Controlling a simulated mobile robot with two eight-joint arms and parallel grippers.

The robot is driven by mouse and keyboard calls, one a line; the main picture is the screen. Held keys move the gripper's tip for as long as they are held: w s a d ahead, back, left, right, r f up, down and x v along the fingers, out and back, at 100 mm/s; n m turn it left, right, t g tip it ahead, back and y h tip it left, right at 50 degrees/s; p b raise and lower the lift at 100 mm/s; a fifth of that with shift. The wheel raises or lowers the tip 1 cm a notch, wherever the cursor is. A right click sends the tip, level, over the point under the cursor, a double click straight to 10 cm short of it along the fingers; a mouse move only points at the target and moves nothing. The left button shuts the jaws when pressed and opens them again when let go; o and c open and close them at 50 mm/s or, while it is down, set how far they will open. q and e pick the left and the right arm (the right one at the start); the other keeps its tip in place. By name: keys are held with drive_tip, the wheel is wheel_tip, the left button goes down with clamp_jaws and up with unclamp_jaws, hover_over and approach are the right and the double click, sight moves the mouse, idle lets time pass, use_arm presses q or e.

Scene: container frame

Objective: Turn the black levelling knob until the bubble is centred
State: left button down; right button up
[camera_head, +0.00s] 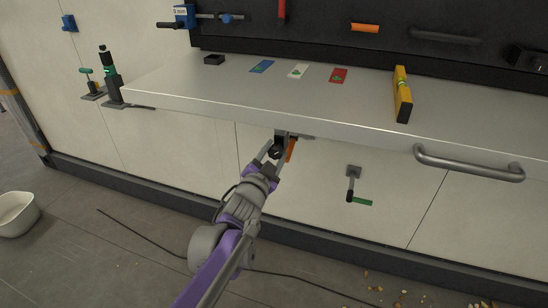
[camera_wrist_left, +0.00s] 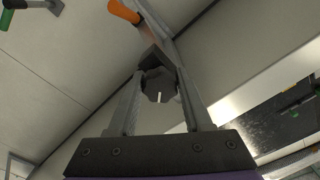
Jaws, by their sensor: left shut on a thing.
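The black levelling knob (camera_wrist_left: 158,86) sits between the fingers of my left gripper (camera_wrist_left: 157,90) in the left wrist view; a short white mark shows on its face. In the head view my left gripper (camera_head: 275,158) is at the knob (camera_head: 275,151), under the front edge of the shelf. The fingers are shut on the knob. A yellow spirit level (camera_head: 402,95) lies on the shelf (camera_head: 330,110) at the right. Its vial is greenish; the bubble's position is too small to tell. My right gripper is not in view.
An orange handle (camera_head: 291,150) is right beside the knob. A green-handled crank (camera_head: 356,188) is on the panel to the right, and a grey bar handle (camera_head: 468,163) is on the shelf front. Coloured cards and a black block (camera_head: 214,59) lie on the shelf.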

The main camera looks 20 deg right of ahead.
use_arm(q)
drive_tip(key=n+b, duration=0.1)
drive_tip(key=n, duration=0.1)
drive_tip(key=n+b, duration=0.2)
drive_tip(key=n, duration=0.1)
drive_tip(key=shift+f+n, duration=0.2)
drive_tip(key=shift+n, duration=0.1)
drive_tip(key=n+b, duration=0.3)
drive_tip(key=n, duration=0.2)
drive_tip(key=shift+d+r+b, duration=0.1)
drive_tip(key=shift+r+b, duration=0.05)
drive_tip(key=shift+b, duration=0.2)
drive_tip(key=shift+n, duration=0.3)
drive_tip(key=shift+c, duration=1.6)
unclamp_jaws()
drive_tip(key=v, duration=1.1)
